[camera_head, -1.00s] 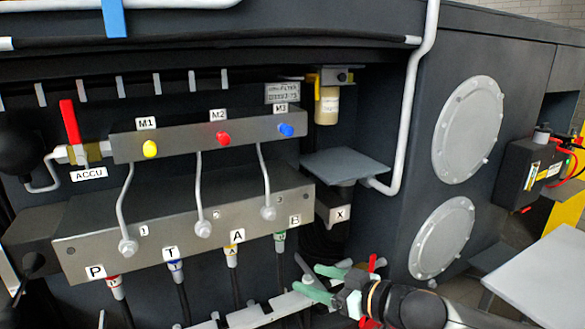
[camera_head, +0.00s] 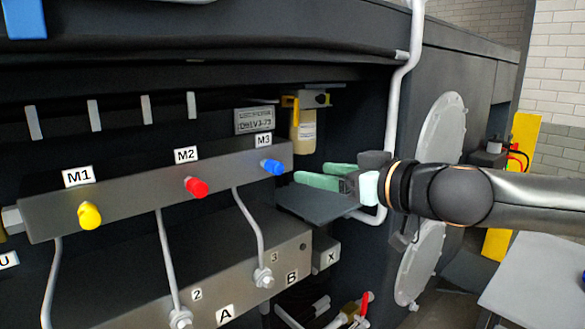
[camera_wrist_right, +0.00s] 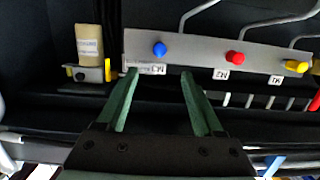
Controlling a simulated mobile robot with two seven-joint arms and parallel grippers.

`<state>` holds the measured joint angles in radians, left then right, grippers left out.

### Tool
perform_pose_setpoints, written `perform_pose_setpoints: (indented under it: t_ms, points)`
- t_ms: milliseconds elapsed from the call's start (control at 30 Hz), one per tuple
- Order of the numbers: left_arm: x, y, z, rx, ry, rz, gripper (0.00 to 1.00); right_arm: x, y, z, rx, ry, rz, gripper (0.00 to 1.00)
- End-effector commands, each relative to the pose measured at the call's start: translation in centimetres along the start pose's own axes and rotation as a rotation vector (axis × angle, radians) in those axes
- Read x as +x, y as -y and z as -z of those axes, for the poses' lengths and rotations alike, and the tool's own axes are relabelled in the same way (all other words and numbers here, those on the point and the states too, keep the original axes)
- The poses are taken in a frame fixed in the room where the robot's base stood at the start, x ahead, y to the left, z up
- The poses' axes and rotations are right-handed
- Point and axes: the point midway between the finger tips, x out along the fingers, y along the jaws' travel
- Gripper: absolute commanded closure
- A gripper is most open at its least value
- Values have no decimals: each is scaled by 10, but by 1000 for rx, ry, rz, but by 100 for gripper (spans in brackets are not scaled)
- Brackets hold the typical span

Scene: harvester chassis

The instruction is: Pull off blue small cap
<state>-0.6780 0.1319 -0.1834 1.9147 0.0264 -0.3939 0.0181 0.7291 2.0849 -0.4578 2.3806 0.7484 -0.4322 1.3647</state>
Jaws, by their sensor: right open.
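The small blue cap (camera_head: 272,167) sits on the front of the grey upper block, below the M3 label. It also shows in the right wrist view (camera_wrist_right: 159,49), beyond and between my open fingertips. My right gripper (camera_head: 307,173) comes in from the right with its green fingers pointing at the cap. It is open and empty, a short way right of the cap and apart from it. In the right wrist view the gripper (camera_wrist_right: 160,72) shows both green fingers spread. My left gripper is not in view.
A red cap (camera_head: 196,187) and a yellow cap (camera_head: 90,215) sit on the same upper block (camera_head: 140,195). A grey plate (camera_head: 312,203) lies below my right gripper. A cream filter bottle (camera_head: 303,130) hangs behind it. Grey pipes run down from the block.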

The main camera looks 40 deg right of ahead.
Motion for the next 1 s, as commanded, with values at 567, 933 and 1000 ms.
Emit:
perform_pose_setpoints:
  t_ms: [567,933,1000]
  points:
    - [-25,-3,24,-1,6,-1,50,56,2,4,3,4,9,31]
    - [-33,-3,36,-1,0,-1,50,74,-7,-2,0,3,-17,31]
    - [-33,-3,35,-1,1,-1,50,76,-8,-2,-1,2,-18,31]
